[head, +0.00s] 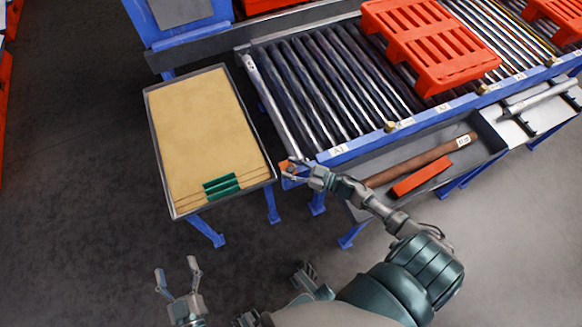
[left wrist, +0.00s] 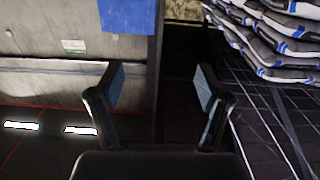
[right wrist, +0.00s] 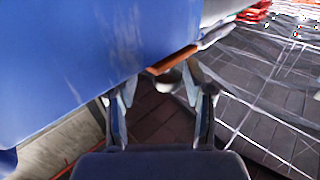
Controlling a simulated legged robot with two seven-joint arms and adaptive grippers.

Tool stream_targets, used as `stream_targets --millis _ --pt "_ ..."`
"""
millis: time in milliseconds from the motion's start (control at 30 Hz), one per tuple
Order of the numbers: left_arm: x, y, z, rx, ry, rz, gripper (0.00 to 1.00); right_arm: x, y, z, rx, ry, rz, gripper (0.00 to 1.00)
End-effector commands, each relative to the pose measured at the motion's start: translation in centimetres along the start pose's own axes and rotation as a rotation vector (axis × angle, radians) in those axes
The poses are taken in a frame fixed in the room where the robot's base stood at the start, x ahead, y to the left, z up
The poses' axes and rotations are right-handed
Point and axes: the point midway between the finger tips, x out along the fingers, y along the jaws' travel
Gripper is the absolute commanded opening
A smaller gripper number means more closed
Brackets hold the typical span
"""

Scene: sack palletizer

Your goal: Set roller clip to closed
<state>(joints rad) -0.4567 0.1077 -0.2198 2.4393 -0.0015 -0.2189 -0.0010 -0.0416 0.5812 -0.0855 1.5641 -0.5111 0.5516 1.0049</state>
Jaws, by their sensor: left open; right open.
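A small orange clip (head: 285,167), apparently the roller clip, sits at the near left corner of the conveyor frame, by the end of a pale roller (head: 268,100). In the right wrist view the clip (right wrist: 172,60) is an orange bar along the blue frame's lower edge. A rounded grey part shows just below it. My right gripper (head: 289,168) is open at the clip, its fingertips just below the bar in the wrist view; I cannot tell if they touch. The clip's position is unclear. My left gripper (head: 177,268) is open and empty over the floor.
A table (head: 150,125) with brown sheets and green strips stands left of the roller conveyor (head: 330,90). A red pallet (head: 430,45) lies on the rollers.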

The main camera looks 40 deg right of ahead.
Motion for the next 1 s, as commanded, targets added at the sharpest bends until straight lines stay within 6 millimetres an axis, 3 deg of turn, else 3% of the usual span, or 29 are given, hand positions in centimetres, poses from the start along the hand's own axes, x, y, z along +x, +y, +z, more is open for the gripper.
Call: stream_targets --millis 100,300,333,567,800,1000 --pt "-0.1 -0.2 0.0 -0.002 0.0 0.0 0.77 0.1 -0.2 -0.1 -0.002 -0.001 -0.001 0.52" --pt "0.1 -0.1 0.1 0.0 -0.004 0.0 0.77 0.1 -0.2 -0.1 -0.004 -0.002 -0.001 0.02" --pt "0.1 -0.1 0.1 0.0 -0.004 0.0 0.77 0.1 -0.2 -0.1 -0.003 -0.001 -0.001 0.0" --pt "0.1 -0.1 0.1 0.001 -0.005 -0.001 0.77 -0.1 0.0 -0.1 -0.001 0.002 -0.004 0.0" --pt "-0.2 -0.2 0.9 0.003 -0.075 -0.003 0.77 -2.2 2.2 -0.1 -0.003 -0.001 0.0 0.0" --pt "-0.2 -0.3 1.1 0.002 -0.079 -0.004 0.77 -2.2 2.2 -0.1 -0.003 -0.001 0.0 0.0"
